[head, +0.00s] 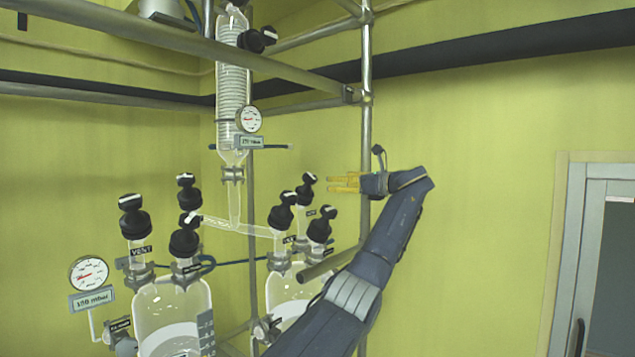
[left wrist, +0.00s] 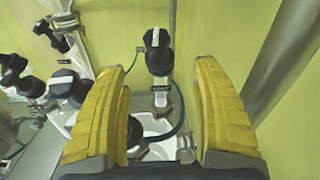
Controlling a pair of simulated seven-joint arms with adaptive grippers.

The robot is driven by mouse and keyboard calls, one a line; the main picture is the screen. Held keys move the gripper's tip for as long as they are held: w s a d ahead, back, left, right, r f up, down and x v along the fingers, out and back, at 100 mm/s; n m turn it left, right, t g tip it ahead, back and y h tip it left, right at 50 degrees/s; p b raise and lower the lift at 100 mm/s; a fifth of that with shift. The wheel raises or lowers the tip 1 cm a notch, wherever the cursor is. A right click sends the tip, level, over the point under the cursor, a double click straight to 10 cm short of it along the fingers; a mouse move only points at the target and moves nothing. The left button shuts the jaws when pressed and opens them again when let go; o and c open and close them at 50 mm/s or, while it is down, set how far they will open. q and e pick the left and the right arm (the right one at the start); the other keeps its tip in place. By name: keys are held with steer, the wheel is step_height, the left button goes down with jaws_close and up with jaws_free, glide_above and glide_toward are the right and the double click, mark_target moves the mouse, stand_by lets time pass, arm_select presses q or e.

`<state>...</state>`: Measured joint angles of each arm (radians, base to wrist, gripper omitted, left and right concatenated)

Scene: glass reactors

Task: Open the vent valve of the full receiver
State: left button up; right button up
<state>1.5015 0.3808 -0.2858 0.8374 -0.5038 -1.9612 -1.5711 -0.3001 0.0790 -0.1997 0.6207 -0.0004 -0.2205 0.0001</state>
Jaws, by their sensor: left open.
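Two glass receivers show in the head view: a left receiver (head: 150,305) and a right receiver (head: 275,285). Pale contents show low in both; I cannot tell which is full. The left receiver's black vent valve (head: 133,220) stands over a VENT label. Black valve knobs (head: 320,228) also top the right receiver; their labels are too small to read. My left gripper (head: 333,184) is open and empty, pointing left, close to these knobs. In the left wrist view, an upright black knob (left wrist: 158,50) with a white mark appears between the open yellow fingers (left wrist: 163,75). My right gripper is not visible.
A vertical metal pole (head: 365,130) stands close by my left gripper, and horizontal rails (head: 190,42) cross above. A glass condenser (head: 232,90) with a gauge (head: 248,120) hangs in the middle. Another gauge (head: 88,272) is at the far left. Blue hoses run behind.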

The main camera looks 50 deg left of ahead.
mark_target(314, 181)
arm_select(q)
steer(key=shift+s+d+m+t, duration=1.9)
steer(key=shift+s+m+t, duration=0.2)
steer(key=shift+t, duration=0.1)
steer(key=a, duration=0.5)
steer(key=w+a, duration=0.1)
steer(key=a, duration=0.5)
steer(key=w+a, duration=0.1)
steer(key=a, duration=0.5)
steer(key=shift+w+f, duration=0.15)
steer(key=shift+w, duration=0.05)
steer(key=c, duration=1.3)
